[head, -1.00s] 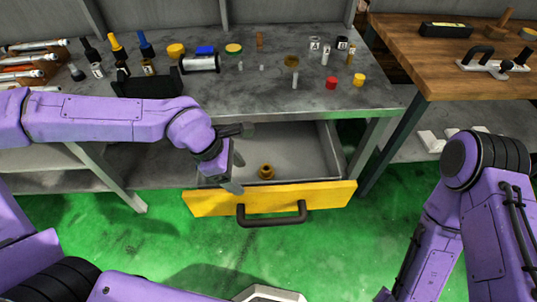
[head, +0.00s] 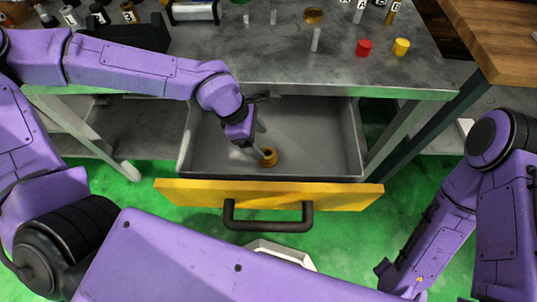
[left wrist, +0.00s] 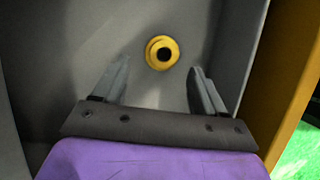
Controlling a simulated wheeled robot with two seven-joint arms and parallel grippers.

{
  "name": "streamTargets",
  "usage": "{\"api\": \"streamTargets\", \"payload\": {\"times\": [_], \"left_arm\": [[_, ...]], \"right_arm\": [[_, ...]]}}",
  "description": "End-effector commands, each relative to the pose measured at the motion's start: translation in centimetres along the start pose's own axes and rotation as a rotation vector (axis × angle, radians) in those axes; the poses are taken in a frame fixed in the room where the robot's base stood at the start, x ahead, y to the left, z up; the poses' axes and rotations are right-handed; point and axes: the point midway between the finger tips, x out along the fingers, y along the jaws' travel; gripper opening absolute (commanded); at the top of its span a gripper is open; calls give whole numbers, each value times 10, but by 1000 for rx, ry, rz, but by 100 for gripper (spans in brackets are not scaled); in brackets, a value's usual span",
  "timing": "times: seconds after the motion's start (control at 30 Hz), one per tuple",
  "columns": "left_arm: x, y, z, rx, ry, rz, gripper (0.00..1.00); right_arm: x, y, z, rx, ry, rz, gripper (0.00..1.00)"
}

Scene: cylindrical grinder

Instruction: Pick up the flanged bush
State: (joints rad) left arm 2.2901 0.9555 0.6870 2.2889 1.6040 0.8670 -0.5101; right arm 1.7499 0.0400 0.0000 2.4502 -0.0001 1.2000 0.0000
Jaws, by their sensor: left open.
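The flanged bush (head: 269,157) is a small brass-yellow ring with a dark bore. It stands on the floor of the open drawer (head: 205,150), near the drawer's front. My left gripper (head: 258,150) is inside the drawer, just beside and above the bush in the head view. In the left wrist view the bush (left wrist: 162,53) shows beyond the open fingertips (left wrist: 158,72), roughly centred between them, with nothing held. My right arm is at the right of the head view; its gripper's fingers cannot be made out.
The drawer's yellow front (head: 190,194) with its dark handle (head: 268,217) stands out from the workbench (head: 400,77). The bench top overhangs the drawer's back. A red cap (head: 364,47) and a yellow cap (head: 401,46) stand on the bench. The rest of the drawer is empty.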

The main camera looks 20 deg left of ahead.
Motion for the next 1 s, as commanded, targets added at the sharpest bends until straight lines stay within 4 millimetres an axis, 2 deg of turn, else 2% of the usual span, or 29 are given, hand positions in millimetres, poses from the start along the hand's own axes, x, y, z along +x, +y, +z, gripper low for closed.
{"api": "streamTargets", "payload": {"times": [0.03,0.17,0.3,0.4,0.67,0.9,1.0], "left_arm": [[10,-1,-1,1,2,-2,72],[25,-2,0,2,1,-3,72],[52,-6,0,6,2,-4,72],[65,-5,1,4,1,-3,72],[67,-4,2,2,-2,-1,72],[67,-4,2,3,-1,-1,0],[67,-4,2,3,-2,-1,0]], "right_arm": [[4,0,2,0,0,0,43],[8,-1,4,0,0,0,43],[18,-2,8,0,0,0,43],[22,-2,9,0,0,0,43],[21,-2,8,0,0,0,43],[21,-2,8,0,0,0,43],[21,-2,8,0,0,0,43]]}}
